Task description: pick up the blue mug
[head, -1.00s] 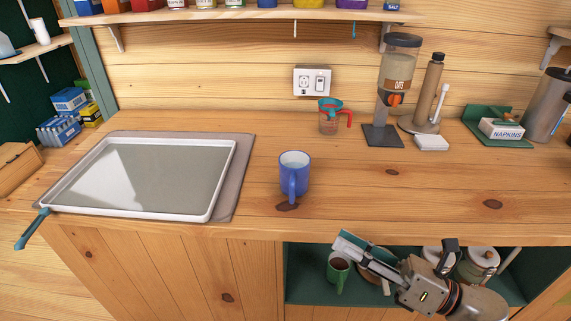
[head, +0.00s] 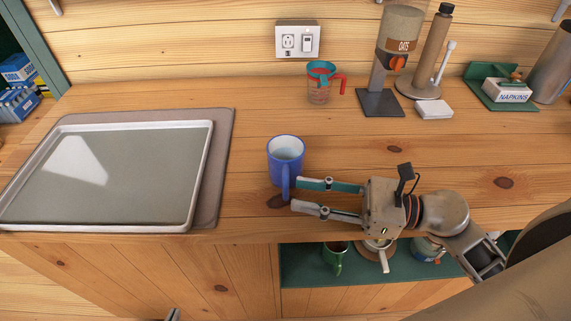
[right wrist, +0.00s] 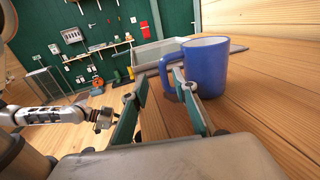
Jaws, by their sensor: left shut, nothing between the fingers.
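The blue mug (head: 287,160) stands upright on the wooden counter, right of the baking tray, with its handle toward the front edge. It also shows in the right wrist view (right wrist: 208,66). My right gripper (head: 297,195) is open beside the mug's handle, its fingers pointing left. In the right wrist view its fingertips (right wrist: 164,91) are spread, with the handle close to the right-hand one; whether they touch is unclear. Only a tip of my left gripper (head: 173,314) shows at the bottom of the head view, below the counter, shut and empty.
A baking tray (head: 196,185) on a mat (head: 222,150) covers the counter's left. A green mug (head: 334,258) sits on the shelf below.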

